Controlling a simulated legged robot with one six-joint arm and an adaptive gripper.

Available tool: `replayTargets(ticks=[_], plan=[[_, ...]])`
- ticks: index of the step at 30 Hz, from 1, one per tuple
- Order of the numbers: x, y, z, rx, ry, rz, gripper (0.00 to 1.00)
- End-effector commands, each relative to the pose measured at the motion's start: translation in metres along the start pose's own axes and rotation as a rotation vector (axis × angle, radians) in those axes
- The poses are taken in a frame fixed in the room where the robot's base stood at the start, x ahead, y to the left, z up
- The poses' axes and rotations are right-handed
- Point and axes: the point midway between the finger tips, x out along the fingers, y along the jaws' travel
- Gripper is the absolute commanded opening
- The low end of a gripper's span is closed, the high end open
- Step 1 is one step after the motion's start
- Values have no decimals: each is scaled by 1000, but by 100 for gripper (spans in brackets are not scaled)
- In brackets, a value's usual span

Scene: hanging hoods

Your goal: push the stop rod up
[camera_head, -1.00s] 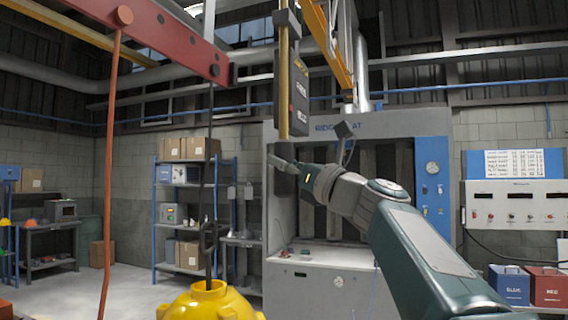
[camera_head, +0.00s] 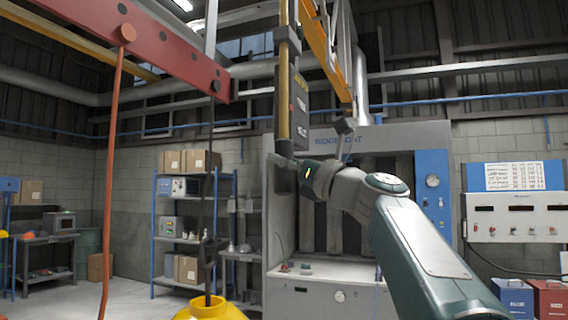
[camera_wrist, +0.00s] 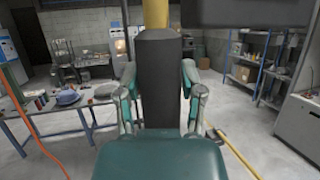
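The stop rod (camera_head: 284,95) is a yellow vertical rod with a thick black grip at its lower end, hanging beside a dark hanging control box (camera_head: 299,108). My gripper (camera_head: 281,174) is at the black grip, at the end of my arm reaching in from the lower right. In the wrist view, the black grip (camera_wrist: 157,75) stands upright between the two fingers of my gripper (camera_wrist: 159,92). The fingers lie close on both sides and look shut on it. The yellow part (camera_wrist: 155,12) rises above. The grip's lower end is hidden behind my gripper's body.
A red beam (camera_head: 150,50) crosses the upper left, with a dark hanging line and hook (camera_head: 209,250) above a yellow object (camera_head: 208,308). A grey and blue booth (camera_head: 330,290) stands behind my arm. Shelves (camera_head: 180,240) and a bench are farther back.

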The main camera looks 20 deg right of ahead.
Motion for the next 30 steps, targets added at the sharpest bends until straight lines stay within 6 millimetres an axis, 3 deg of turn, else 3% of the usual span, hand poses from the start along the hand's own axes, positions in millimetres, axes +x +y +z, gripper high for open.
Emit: replayTargets(ticks=[2,17,30], plan=[[0,0,-1,1,1,-1,84],[-7,-1,0,1,1,-2,84],[-87,-1,-1,-1,2,-5,84]])
